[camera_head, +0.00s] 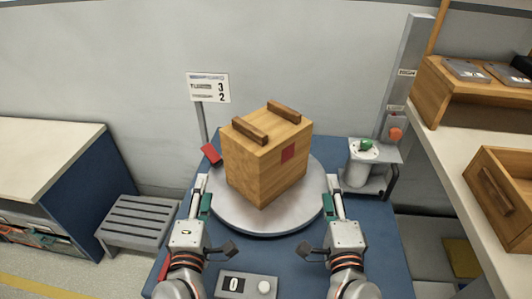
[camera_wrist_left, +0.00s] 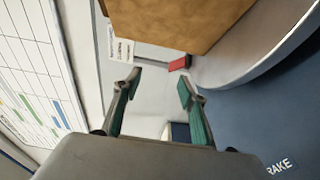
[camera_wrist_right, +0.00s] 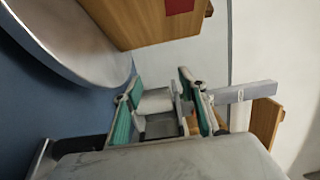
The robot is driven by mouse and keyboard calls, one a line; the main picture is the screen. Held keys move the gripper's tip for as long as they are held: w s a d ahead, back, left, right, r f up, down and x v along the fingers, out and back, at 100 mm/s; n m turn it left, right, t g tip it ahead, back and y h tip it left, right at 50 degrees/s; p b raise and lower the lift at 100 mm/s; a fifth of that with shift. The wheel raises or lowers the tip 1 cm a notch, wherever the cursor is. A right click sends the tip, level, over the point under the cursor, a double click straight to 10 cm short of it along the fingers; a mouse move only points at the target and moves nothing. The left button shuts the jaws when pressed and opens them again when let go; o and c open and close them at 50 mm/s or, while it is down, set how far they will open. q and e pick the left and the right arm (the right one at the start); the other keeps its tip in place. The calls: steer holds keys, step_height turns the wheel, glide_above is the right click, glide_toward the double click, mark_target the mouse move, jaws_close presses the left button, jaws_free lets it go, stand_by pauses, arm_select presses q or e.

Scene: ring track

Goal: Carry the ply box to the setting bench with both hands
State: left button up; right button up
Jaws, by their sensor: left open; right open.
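The ply box (camera_head: 262,165) is a light wooden cube with two dark wooden handle bars on top and a red square on one side. It sits turned at an angle on a round grey turntable (camera_head: 240,222). My left gripper (camera_head: 203,192) is open and empty, left of the box and apart from it. My right gripper (camera_head: 333,204) is open and empty, right of the box. The box's lower side also shows in the left wrist view (camera_wrist_left: 175,22) and the right wrist view (camera_wrist_right: 150,20). Which surface is the setting bench I cannot tell.
A pale-topped bench (camera_head: 50,150) stands at left with a grey slatted step (camera_head: 138,222) beside it. At right, a shelf counter (camera_head: 455,170) carries a wooden drawer box (camera_head: 500,190).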

arm_select(q)
steer(key=w, duration=1.3)
steer(key=shift+w, duration=0.4)
arm_select(e)
steer(key=w, duration=1.3)
steer(key=shift+w, duration=0.4)
arm_select(q)
steer(key=shift+w+d+f, duration=0.1)
steer(key=shift+w+d, duration=0.1)
steer(key=shift+d, duration=0.1)
arm_select(e)
steer(key=shift+w+a+f, duration=0.1)
steer(key=shift+w+a, duration=0.1)
steer(key=shift+a, duration=0.1)
arm_select(q)
steer(key=shift+s+d, duration=0.1)
steer(key=shift+d, duration=0.3)
arm_select(e)
steer(key=shift+s+a, duration=0.1)
steer(key=shift+a, duration=0.3)
arm_select(q)
steer(key=shift+d, duration=0.15)
arm_select(e)
steer(key=shift+a, duration=0.15)
